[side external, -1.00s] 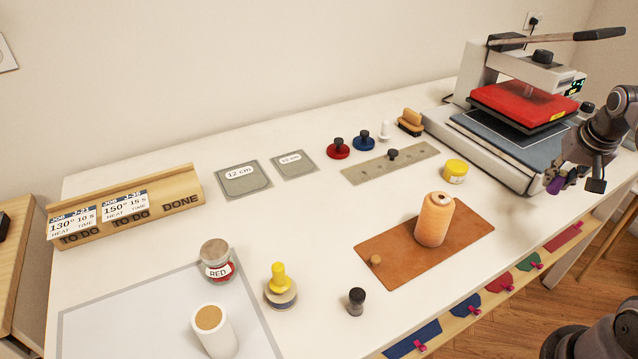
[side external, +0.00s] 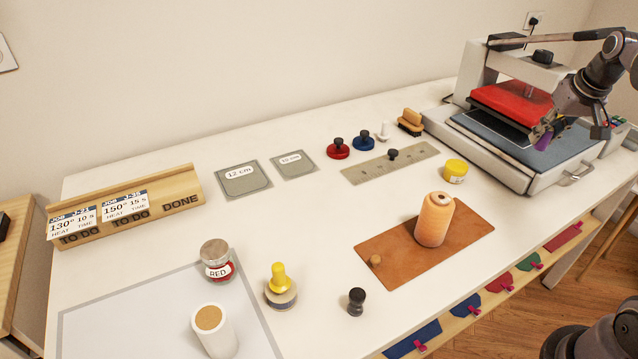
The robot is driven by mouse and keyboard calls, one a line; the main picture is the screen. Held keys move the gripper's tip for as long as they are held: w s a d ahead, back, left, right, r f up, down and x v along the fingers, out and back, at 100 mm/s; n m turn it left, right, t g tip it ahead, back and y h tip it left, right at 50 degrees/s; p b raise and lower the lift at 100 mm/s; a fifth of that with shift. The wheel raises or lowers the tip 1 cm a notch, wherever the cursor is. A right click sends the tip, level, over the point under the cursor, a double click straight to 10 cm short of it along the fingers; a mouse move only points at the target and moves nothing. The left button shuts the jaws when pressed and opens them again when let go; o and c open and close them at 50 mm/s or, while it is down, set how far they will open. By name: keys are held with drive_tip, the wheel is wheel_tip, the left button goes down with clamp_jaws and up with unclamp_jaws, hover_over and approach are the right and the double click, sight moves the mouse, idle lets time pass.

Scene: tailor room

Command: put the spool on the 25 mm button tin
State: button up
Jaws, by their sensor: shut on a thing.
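My gripper (side external: 549,128) is at the right, above the dark blue lower pad of the heat press. It is shut on a small purple thing (side external: 543,139), mostly hidden by the fingers; I cannot tell whether this is the spool. A large orange spool of thread (side external: 434,221) stands upright on a brown leather mat (side external: 388,258), apart from my gripper. A small round yellow tin (side external: 455,171) stands behind the mat. No 25 mm marking can be read, so I cannot tell whether it is the button tin.
The heat press (side external: 520,150) stands open with its red upper plate (side external: 511,99) close to my gripper. A RED-labelled jar (side external: 216,260), a yellow-knobbed thing (side external: 280,287) and a white cylinder (side external: 215,333) stand at the front left.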

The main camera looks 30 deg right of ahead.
drive_tip(key=w+a+n, duration=0.1)
drive_tip(key=w+n, duration=0.1)
drive_tip(key=w, duration=0.3)
hover_over(454, 161)
drive_tip(key=s, duration=0.2)
drive_tip(key=f, duration=0.6)
drive_tip(key=shift+w+a, duration=0.15)
drive_tip(key=shift+w, duration=0.05)
drive_tip(key=shift+f, duration=2.1)
drive_tip(key=shift+f, duration=0.1)
drive_tip(key=o, duration=0.8)
drive_tip(key=shift+o, duration=0.2)
drive_tip(key=v, duration=1.2)
drive_tip(key=shift+s, duration=0.15)
